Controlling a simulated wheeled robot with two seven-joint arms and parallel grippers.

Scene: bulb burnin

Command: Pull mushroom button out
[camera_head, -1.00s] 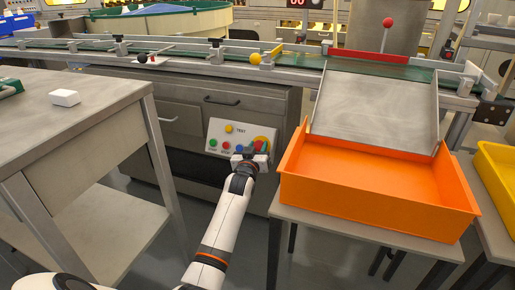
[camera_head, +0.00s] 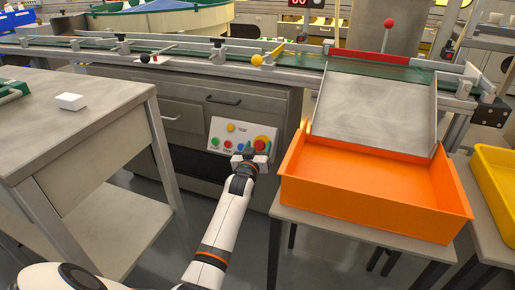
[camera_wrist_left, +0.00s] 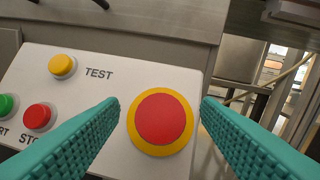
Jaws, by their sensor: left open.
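The red mushroom button (camera_head: 261,144) sits on a yellow ring at the right end of a white control panel (camera_head: 215,128). In the left wrist view the red button (camera_wrist_left: 160,119) lies between my two open teal fingers, and I see clear space between it and each finger. My left gripper (camera_head: 250,152) is in front of the panel, and its fingers are mostly hidden in the head view. In the left wrist view the gripper (camera_wrist_left: 160,108) is open and empty. My right gripper is not in view.
The panel also has a yellow TEST button (camera_wrist_left: 62,66), a green button (camera_wrist_left: 6,105) and a red STOP button (camera_wrist_left: 38,117). An orange bin (camera_head: 375,195) stands right of my arm. A metal table (camera_head: 75,135) is at the left.

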